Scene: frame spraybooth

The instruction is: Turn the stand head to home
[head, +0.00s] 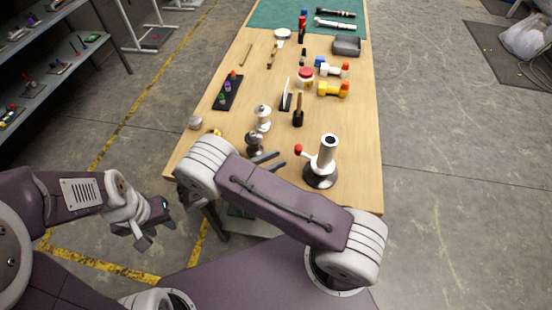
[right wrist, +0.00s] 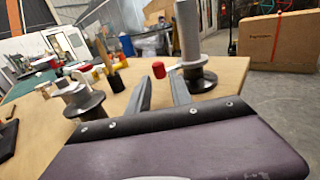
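The stand (head: 322,160) is at the near right of the table, a grey upright tube on a round black base. A short lever with a red knob (head: 298,148) sticks out from its left side. In the right wrist view the stand (right wrist: 189,35) is ahead, and the red knob (right wrist: 159,69) appears between and just beyond my fingertips. My right gripper (head: 270,161) is open and empty, left of the knob and apart from it in the head view. My left gripper (head: 153,222) is off the table's left side, apparently open and empty.
A silver-and-black device (head: 263,118) stands left of the stand. A black rack (head: 228,93), a red-lidded jar (head: 305,77), yellow fittings (head: 333,89) and a grey tray (head: 346,46) lie farther back. The table's right edge is close to the stand.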

